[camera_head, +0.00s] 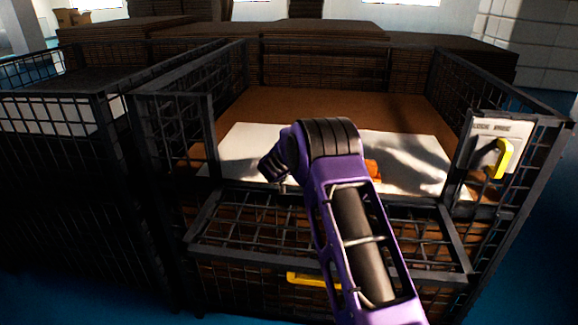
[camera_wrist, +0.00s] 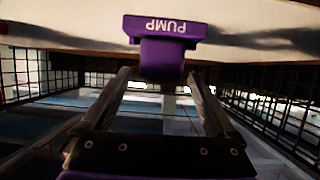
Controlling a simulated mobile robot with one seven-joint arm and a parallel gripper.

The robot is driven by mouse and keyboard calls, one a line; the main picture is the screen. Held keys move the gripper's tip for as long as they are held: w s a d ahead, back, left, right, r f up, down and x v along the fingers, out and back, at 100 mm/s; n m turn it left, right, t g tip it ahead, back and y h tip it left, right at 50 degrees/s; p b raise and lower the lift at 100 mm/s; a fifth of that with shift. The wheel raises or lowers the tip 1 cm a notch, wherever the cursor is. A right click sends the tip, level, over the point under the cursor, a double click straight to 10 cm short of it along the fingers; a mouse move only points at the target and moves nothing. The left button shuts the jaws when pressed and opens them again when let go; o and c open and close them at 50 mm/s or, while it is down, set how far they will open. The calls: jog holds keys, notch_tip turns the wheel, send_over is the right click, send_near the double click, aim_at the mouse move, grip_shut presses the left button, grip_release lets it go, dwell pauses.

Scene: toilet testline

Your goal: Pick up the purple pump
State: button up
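The purple pump (camera_wrist: 163,52) shows in the wrist view, with the word PUMP upside down on its wide end. It is against a pale surface (camera_wrist: 240,18) along the top of that view. My gripper (camera_wrist: 158,76) is open. Its two dark fingers stand apart, and the narrow part of the pump appears at the gap between their tips. Dark gaps show on both sides, so no grip is seen. How deep the pump is between the fingers I cannot tell. In the head view I cannot make out the pump or the fingers; my arm blocks part of the bin.
In the head view my arm reaches over the lowered front of a black wire-mesh bin (camera_head: 465,235) with a white sheet (camera_head: 410,160) inside. An orange item (camera_head: 373,169) shows partly behind my arm. A panel with a yellow handle (camera_head: 502,158) is at the right. Another mesh bin (camera_head: 60,165) stands left.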

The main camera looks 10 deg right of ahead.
grip_shut()
jog(key=shift+r, duration=0.1)
dwell(0.3)
